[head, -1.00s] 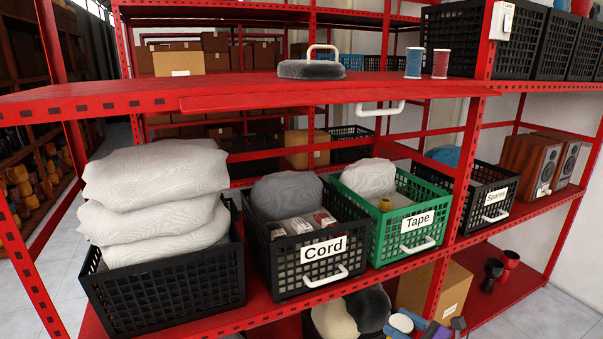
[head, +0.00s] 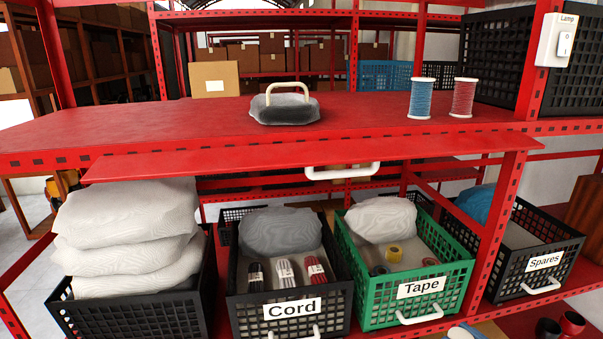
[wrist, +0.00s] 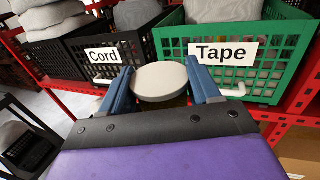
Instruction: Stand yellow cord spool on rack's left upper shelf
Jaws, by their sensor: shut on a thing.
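My gripper (wrist: 163,88) shows in the wrist view with its two blue fingers shut on the yellow cord spool (wrist: 160,81). The spool's pale round end faces the camera, and its cord is mostly hidden beneath that end. In the wrist view it is in front of the Cord and Tape crates. In the head view only a small pale and blue bit shows at the bottom edge. The red rack's upper shelf (head: 150,122) is bare on its left. A blue spool (head: 420,98) and a red spool (head: 464,98) stand upright on its right part.
A grey block with a beige handle (head: 285,108) sits mid-shelf. A red flap with a white handle (head: 342,172) is along the shelf front.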

